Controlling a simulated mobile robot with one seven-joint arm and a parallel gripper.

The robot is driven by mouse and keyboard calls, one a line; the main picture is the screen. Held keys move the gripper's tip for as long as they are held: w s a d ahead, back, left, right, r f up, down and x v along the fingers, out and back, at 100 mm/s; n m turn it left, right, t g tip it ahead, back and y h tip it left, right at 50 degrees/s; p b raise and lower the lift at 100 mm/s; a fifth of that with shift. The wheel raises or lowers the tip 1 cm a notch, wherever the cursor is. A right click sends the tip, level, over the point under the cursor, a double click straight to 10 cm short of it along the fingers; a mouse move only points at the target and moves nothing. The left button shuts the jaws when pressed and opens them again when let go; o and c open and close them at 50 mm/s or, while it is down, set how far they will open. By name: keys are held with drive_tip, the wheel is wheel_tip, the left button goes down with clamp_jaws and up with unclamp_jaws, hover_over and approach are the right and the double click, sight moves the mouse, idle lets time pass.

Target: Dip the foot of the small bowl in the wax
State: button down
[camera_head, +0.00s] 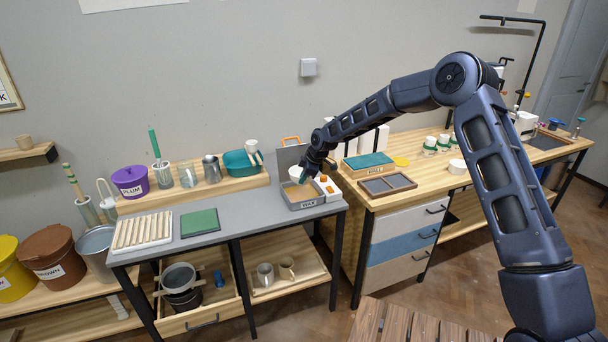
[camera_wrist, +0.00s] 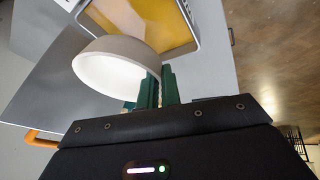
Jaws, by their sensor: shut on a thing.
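My gripper (camera_wrist: 157,93) has green fingers shut on the rim of the small white bowl (camera_wrist: 108,68). In the head view the bowl (camera_head: 295,173) is a small pale shape at the end of my arm. It is over the grey wax tray (camera_head: 304,203), which is labelled WAX and sits at the right end of the grey bench. In the wrist view the wax (camera_wrist: 150,17) is a yellow surface inside a pale rim, partly hidden behind the bowl. The bowl's foot is hidden, so I cannot tell whether it touches the wax.
A white unit with orange knobs (camera_head: 327,187) stands beside the wax tray. A raised lid (camera_head: 288,158) is behind it. A green mat (camera_head: 199,223) and a slatted white rack (camera_head: 143,232) lie to the left. Bare bench lies between the mat and the tray.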

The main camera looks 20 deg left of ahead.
drive_tip(key=shift+f, duration=2.8)
drive_tip(key=shift+f, duration=0.8)
drive_tip(key=shift+r, duration=0.15)
idle(0.3)
drive_tip(key=shift+r, duration=1.4)
drive_tip(key=shift+r, duration=0.1)
idle(0.5)
drive_tip(key=shift+r, duration=3.4)
